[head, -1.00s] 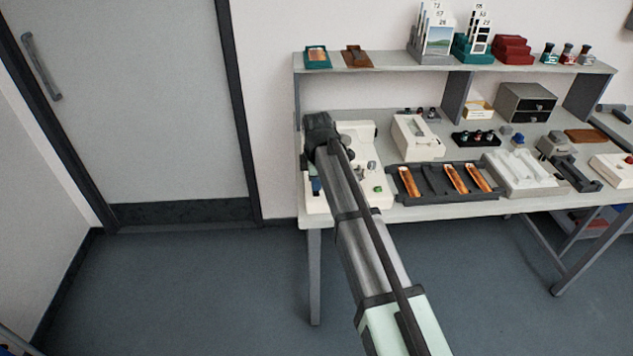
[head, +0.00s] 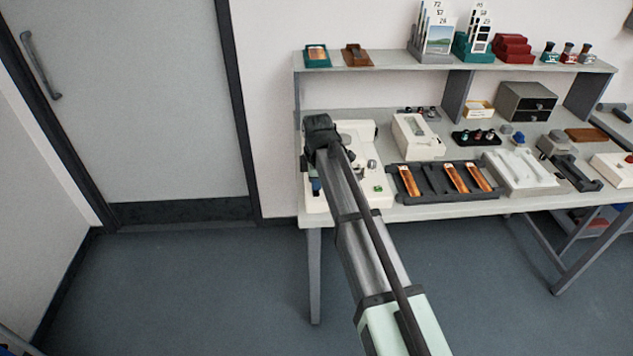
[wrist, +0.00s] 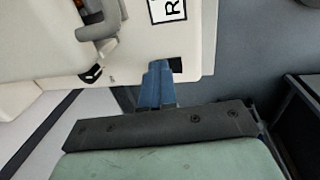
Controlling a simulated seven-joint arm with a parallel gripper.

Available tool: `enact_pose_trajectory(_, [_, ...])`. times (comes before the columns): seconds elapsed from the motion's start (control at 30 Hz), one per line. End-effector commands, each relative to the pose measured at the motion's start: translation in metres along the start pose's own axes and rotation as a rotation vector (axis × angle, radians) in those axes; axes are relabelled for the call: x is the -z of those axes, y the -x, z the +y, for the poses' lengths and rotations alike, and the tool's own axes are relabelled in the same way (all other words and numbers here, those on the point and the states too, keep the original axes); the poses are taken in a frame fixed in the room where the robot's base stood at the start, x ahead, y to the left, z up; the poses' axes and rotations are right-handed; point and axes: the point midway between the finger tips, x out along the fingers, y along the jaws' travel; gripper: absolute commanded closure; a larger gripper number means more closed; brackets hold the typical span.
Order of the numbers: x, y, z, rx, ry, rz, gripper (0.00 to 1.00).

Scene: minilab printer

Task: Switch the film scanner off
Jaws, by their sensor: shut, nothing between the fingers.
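A cream machine (head: 350,192) stands at the left end of the bench, partly hidden by my arm. It appears to be the film scanner, though no readable name shows. It has a green button (head: 378,189) near its front right. In the wrist view its cream surface (wrist: 150,55) fills the upper part, with a white label (wrist: 167,10) showing a letter R, cut off by the frame. A small black part (wrist: 175,65) sits at its edge. My gripper (wrist: 158,70) has blue fingers, shut and empty, close beside that black part. I cannot tell whether they touch.
Right of the machine, a dark tray (head: 437,194) holds orange film strips. A white box (head: 418,137) and a white twin-ridged unit (head: 520,172) stand nearby. A shelf (head: 400,64) runs above the bench. A door (head: 130,100) is at the left; the floor before it is clear.

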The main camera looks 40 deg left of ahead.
Motion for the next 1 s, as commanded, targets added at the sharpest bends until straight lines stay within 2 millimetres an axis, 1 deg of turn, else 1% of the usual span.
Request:
enact_pose_trajectory(0.03, [0.0, -0.008, -0.016, 0.038, 0.001, -0.001, 1.0])
enact_pose_trajectory(0.17, [0.0, -0.002, -0.016, 0.035, 0.001, 0.0, 1.0])
enact_pose_trajectory(0.27, [0.0, 0.009, -0.013, 0.026, 0.001, 0.001, 1.0])
enact_pose_trajectory(0.47, [0.0, 0.046, -0.001, 0.0, 0.0, 0.001, 1.0])
enact_pose_trajectory(0.7, [0.0, 0.09, 0.002, -0.001, 0.0, 0.001, 1.0])
enact_pose_trajectory(0.9, [0.0, 0.12, 0.004, -0.001, 0.0, 0.0, 1.0])
enact_pose_trajectory(1.0, [0.0, 0.13, 0.004, -0.001, 0.0, 0.0, 1.0])
